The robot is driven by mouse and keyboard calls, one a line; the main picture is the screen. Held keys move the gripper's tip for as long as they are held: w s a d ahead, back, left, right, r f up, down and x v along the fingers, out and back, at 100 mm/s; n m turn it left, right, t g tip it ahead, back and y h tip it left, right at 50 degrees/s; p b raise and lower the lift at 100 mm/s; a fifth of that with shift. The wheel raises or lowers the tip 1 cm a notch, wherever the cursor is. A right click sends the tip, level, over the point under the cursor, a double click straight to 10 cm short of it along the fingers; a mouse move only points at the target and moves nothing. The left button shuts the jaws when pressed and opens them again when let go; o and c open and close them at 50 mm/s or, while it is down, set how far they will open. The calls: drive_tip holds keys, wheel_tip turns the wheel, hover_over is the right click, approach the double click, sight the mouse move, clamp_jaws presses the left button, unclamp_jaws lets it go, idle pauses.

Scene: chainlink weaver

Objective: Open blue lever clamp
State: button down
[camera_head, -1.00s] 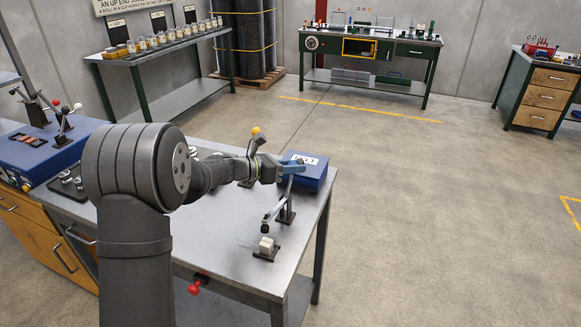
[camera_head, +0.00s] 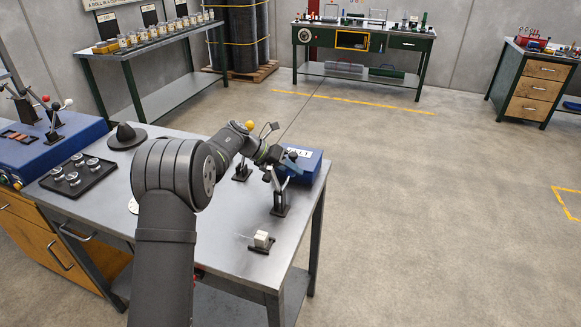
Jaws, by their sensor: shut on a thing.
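The blue lever clamp (camera_head: 279,197) stands on a small black base near the right edge of the metal bench. Its arm is tilted up, with its tip near the top of the post and clear of the pale block (camera_head: 262,238) in front. My gripper (camera_head: 283,158) reaches over from the left and is shut on the clamp's blue lever, beside the blue box. The lever is mostly hidden by the gripper and small in this view.
The blue box (camera_head: 305,168) with a white label stands just behind the gripper. A yellow-knobbed clamp (camera_head: 249,126) stands left of it, partly behind my arm. A black tray (camera_head: 79,176) of several metal parts lies at the bench's left.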

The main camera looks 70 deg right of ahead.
drive_tip(key=shift+f, duration=0.65)
drive_tip(key=c, duration=1.1)
unclamp_jaws()
drive_tip(key=shift+c, duration=0.2)
drive_tip(key=shift+w, duration=0.1)
drive_tip(key=v, duration=1.7)
drive_tip(key=shift+w, duration=0.1)
